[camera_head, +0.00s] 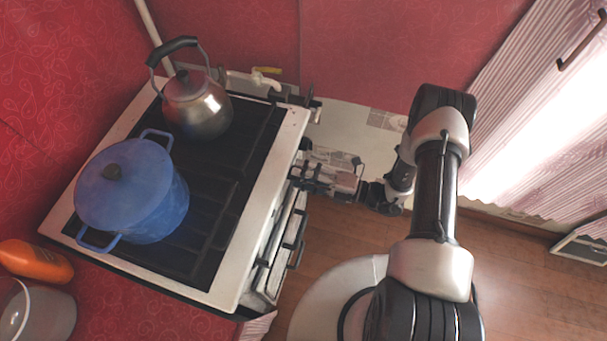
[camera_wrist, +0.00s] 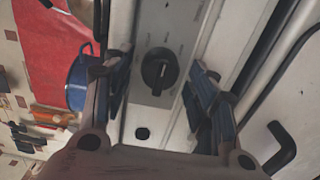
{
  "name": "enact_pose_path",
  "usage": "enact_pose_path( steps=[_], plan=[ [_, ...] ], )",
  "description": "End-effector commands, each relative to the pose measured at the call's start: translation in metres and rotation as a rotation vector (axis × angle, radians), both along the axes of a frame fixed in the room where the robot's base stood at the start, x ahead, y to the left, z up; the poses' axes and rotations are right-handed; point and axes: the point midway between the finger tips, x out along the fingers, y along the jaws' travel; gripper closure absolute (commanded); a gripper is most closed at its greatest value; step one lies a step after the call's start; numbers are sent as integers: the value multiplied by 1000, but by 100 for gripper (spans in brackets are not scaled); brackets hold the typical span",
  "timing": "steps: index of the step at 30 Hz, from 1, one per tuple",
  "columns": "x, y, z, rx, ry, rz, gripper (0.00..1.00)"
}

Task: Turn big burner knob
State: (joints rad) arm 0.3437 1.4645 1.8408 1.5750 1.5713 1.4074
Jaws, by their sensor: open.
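A black round burner knob (camera_wrist: 160,71) sits on the pale front panel (camera_wrist: 181,28) of the stove in the wrist view. My gripper (camera_wrist: 160,84) is open, with one finger on each side of the knob and a visible gap to it on both sides. The wrist view does not clearly show how deep the fingers reach. In the head view my gripper (camera_head: 300,178) is at the stove's (camera_head: 243,262) front edge; the knob itself cannot be made out there.
A blue pot (camera_head: 128,187) and a metal kettle (camera_head: 197,106) stand on the stove top. Dark handles (camera_head: 297,245) stick out from the stove front, below my gripper. An orange bottle (camera_head: 36,262) lies at the left. Open wooden floor (camera_head: 335,240) is in front of the stove.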

Motion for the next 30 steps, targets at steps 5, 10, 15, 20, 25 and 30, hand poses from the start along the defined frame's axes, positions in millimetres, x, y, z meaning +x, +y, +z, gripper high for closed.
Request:
enact_pose_path(
  steps=[5,10,15,20,25,30],
  plan=[
    [0,0,0,0,0,0,46],
    [-1,-5,0,0,0,-2,46],
    [-9,-29,0,0,0,-7,46],
    [-21,-62,0,0,-1,-8,46],
    [-32,-92,0,-1,-1,-5,46],
    [-39,-109,0,0,-1,-2,46]
  ],
)
